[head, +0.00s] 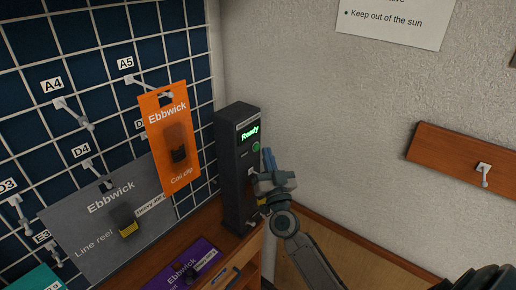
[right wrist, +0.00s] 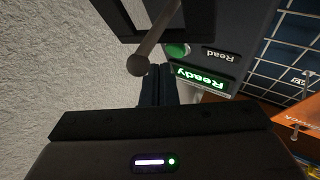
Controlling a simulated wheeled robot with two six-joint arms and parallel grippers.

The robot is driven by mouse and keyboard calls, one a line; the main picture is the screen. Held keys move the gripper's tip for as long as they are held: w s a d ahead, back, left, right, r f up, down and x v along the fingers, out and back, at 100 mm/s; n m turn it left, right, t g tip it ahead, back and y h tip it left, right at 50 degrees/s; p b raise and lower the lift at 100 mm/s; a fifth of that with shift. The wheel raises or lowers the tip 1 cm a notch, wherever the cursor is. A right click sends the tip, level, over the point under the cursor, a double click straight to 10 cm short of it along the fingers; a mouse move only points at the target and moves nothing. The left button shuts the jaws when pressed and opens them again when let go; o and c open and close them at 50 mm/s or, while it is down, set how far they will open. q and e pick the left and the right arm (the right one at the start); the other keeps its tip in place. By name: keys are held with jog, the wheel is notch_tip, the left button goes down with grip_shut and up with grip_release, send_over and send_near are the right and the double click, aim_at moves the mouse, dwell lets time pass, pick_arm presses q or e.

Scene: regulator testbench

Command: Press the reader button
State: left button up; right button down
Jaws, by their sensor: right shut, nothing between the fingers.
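The reader is a tall dark box (head: 232,170) standing in the corner in the head view. Its screen (head: 250,132) reads "Ready" in green, and the round green button (head: 256,147) sits below it. My right gripper (head: 268,160) is shut and empty, with its blue fingers just right of the button. In the right wrist view the shut fingers (right wrist: 157,84) are close to the green button (right wrist: 177,50) and the lit screen (right wrist: 201,78). I cannot tell whether they touch the button. My left gripper is not in view.
A pegboard (head: 60,35) on the left holds an orange Coil clip card (head: 180,180) and a grey Line reel card (head: 80,218). A purple pack (head: 165,276) lies below. A pale peg (head: 250,172) juts from the reader's lower front.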

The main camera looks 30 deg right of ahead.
jog(key=shift+w+a, duration=0.1)
jog(key=shift+w, duration=0.1)
dwell(0.7)
jog(key=shift+w+a, duration=0.1)
jog(key=shift+w, duration=0.15)
jog(key=shift+w+a, duration=0.15)
jog(key=shift+w, duration=0.25)
dwell(0.7)
jog(key=shift+s+p, duration=0.15)
jog(key=shift+p, duration=0.15)
jog(key=shift+s+d+p, duration=0.3)
jog(key=shift+s+p, duration=0.05)
jog(key=shift+s, duration=0.35)
jog(key=s, duration=0.1)
jog(key=s+d+p, duration=0.1)
jog(key=s, duration=0.1)
jog(key=s+d+p, duration=0.1)
jog(key=shift+s, duration=0.3)
